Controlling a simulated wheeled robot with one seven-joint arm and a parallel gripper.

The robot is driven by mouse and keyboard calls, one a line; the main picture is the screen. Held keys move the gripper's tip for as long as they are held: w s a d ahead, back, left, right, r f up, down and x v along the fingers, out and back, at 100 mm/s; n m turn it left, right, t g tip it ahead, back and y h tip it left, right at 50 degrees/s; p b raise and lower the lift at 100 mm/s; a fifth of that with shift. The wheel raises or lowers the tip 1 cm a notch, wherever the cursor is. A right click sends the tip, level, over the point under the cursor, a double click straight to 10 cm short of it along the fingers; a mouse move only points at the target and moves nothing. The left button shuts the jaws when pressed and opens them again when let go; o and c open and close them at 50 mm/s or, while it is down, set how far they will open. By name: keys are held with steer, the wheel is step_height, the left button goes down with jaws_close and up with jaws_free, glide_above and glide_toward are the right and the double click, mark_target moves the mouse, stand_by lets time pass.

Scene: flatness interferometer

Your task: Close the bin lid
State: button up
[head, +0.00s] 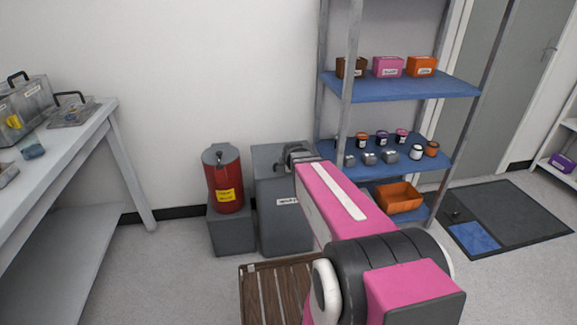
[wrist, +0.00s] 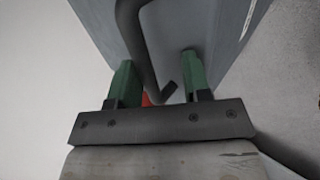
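A tall grey bin (head: 284,225) with a white label on its front stands against the wall. Its top is partly hidden by my arm, and I cannot tell how far its lid is open. My gripper (wrist: 158,68) is at the top of the bin, its tip mostly hidden by my arm in the head view. In the wrist view its two green fingers are apart. A dark bent bar (wrist: 140,40), like a handle, runs between them in front of a grey-blue panel (wrist: 185,25). I cannot tell whether a finger touches the bar.
A red canister (head: 228,185) stands on a grey block left of the bin. A wooden slatted platform (head: 265,290) lies in front. A shelf rack (head: 400,88) with small boxes and jars stands right, a white table (head: 75,140) left. Floor between table and platform is clear.

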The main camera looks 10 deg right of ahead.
steer(key=v, duration=1)
steer(key=shift+s+r, duration=0.25)
steer(key=shift+s, duration=0.1)
steer(key=s+f+m+g, duration=0.8)
steer(key=s+f+m, duration=0.4)
steer(key=m, duration=0.6)
steer(key=shift+s+a, duration=0.2)
steer(key=shift+s, duration=0.15)
